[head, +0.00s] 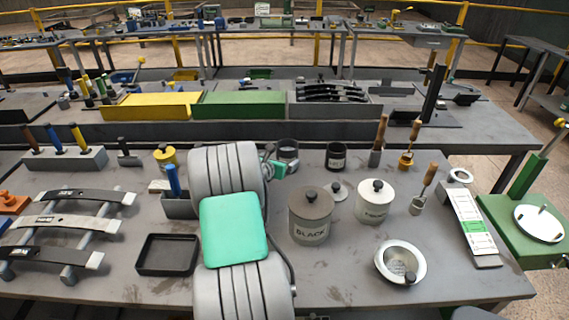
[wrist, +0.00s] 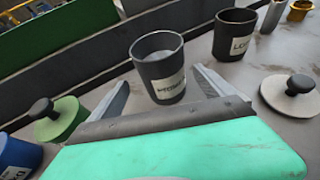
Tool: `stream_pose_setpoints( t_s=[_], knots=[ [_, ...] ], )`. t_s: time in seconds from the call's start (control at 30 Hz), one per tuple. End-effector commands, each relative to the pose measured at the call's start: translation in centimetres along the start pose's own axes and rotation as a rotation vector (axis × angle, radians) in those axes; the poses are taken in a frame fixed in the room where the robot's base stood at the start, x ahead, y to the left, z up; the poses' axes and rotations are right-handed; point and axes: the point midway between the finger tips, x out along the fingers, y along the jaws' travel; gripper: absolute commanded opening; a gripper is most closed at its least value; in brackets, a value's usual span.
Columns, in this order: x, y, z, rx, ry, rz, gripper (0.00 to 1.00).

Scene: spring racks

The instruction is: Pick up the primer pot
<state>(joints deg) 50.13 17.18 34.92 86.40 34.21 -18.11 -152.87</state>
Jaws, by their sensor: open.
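A dark grey open pot (wrist: 160,68) with a pale label stands upright in the wrist view. The label is blurred but seems to read "PRIMER". In the head view a dark pot (head: 288,152) stands just beyond my arm, its lower part hidden. My gripper (wrist: 161,76) is open and empty, with one finger on each side of the pot's near side. I cannot tell whether either finger touches it. In the head view my arm hides most of the gripper.
A second dark pot (head: 336,156) stands right of it. A pale lid with a black knob (head: 337,191) lies nearer. A grey pot marked BLACK (head: 310,216) and a white pot (head: 375,202) stand nearby. A green knobbed lid (wrist: 60,119) is left of my gripper.

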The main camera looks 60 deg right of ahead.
Motion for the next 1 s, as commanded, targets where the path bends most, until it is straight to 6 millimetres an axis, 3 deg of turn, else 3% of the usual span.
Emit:
stream_pose_setpoints(
  t_s=[0.4, 0.67, 1.0],
  knots=[
    [6.4, -0.3, 0.2, 0.001, -0.001, -0.002, 0.93],
    [6.8, -0.3, 0.1, 0.0, -0.001, 0.0, 0.93],
    [6.8, -0.3, 0.1, 0.0, -0.001, -0.001, 0.65]
  ],
)
